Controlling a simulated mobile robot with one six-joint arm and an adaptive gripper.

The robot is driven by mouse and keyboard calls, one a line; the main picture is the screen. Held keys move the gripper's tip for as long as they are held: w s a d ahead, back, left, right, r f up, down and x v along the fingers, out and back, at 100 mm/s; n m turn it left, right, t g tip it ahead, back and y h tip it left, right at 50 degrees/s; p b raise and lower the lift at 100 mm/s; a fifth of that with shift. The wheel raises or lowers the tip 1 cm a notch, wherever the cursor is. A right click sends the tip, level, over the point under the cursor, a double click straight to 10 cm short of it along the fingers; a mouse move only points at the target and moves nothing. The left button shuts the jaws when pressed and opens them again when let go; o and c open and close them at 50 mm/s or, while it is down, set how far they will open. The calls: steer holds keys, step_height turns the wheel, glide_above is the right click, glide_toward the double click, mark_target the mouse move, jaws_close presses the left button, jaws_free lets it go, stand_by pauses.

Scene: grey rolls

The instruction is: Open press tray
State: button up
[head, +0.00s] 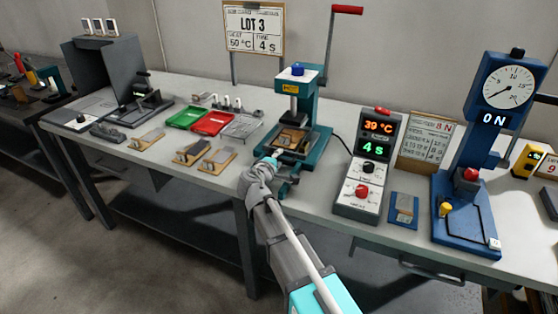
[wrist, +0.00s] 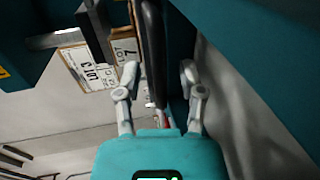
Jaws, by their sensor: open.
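The teal press (head: 297,100) stands at the middle of the bench, with a blue-topped head and a raised lever with a red grip (head: 347,9). Its press tray (head: 288,141) lies low in the frame under the head, and a tan and dark piece shows there. My gripper (head: 274,157) is at the front left of the press base, close to the tray. In the wrist view my gripper (wrist: 159,72) is open, with a dark bar (wrist: 153,45) between its fingers or behind them; I cannot tell if they touch it. Teal press parts fill both sides.
A control box (head: 368,165) reading 39 °C and 4 s stands right of the press. A blue gauge stand (head: 470,160) is further right. Green (head: 187,117) and red (head: 212,123) trays and several small plates lie left. A LOT 3 sign (head: 254,28) stands behind.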

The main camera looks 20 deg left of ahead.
steer(key=shift+w, duration=0.1)
jaws_close()
stand_by(0.3)
steer(key=f+v, duration=0.3)
steer(key=v, duration=1.3)
steer(key=shift+s, duration=0.45)
steer(key=shift+f, duration=0.15)
jaws_free()
steer(key=shift+a, duration=0.1)
